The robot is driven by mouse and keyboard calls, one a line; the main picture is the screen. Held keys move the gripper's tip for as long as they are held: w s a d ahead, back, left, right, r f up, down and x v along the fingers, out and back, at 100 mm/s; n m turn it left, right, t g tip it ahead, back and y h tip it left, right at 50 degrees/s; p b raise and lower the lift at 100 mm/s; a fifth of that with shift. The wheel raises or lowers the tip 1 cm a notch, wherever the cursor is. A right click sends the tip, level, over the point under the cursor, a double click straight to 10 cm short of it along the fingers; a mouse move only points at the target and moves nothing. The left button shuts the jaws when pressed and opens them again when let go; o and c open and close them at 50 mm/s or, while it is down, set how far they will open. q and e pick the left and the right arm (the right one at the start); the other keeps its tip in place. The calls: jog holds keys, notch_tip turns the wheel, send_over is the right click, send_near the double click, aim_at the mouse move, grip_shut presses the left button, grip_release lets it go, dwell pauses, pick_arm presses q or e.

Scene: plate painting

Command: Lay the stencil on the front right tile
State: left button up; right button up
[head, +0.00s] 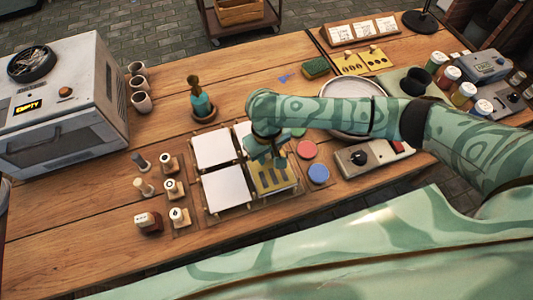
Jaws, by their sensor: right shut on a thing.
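My right gripper (269,153) is shut on the yellow stencil (273,182), a flat plate with cut-out slots. The stencil is over the front right place of the tile rack and covers most of the tile there. I cannot tell whether it touches the tile or hangs just above it. The front left tile (228,189) and the back left tile (213,148) are white and bare. The back right tile (242,131) is white and partly hidden by my right gripper and arm. My left gripper is not in view.
Red (307,149) and blue (318,173) paint pads lie right of the rack. Several stamps (175,190) stand to its left. A teal bottle (203,106) stands behind it. Two yellow stencils (351,63) lie at the back. A kiln (65,100) is at left.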

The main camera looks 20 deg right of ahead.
jog(key=o, duration=0.9)
jog(key=shift+o, duration=0.2)
notch_tip(320, 180, up, 12)
jog(key=p, duration=0.6)
jog(key=shift+r+p, duration=0.15)
jog(key=shift+p, duration=0.15)
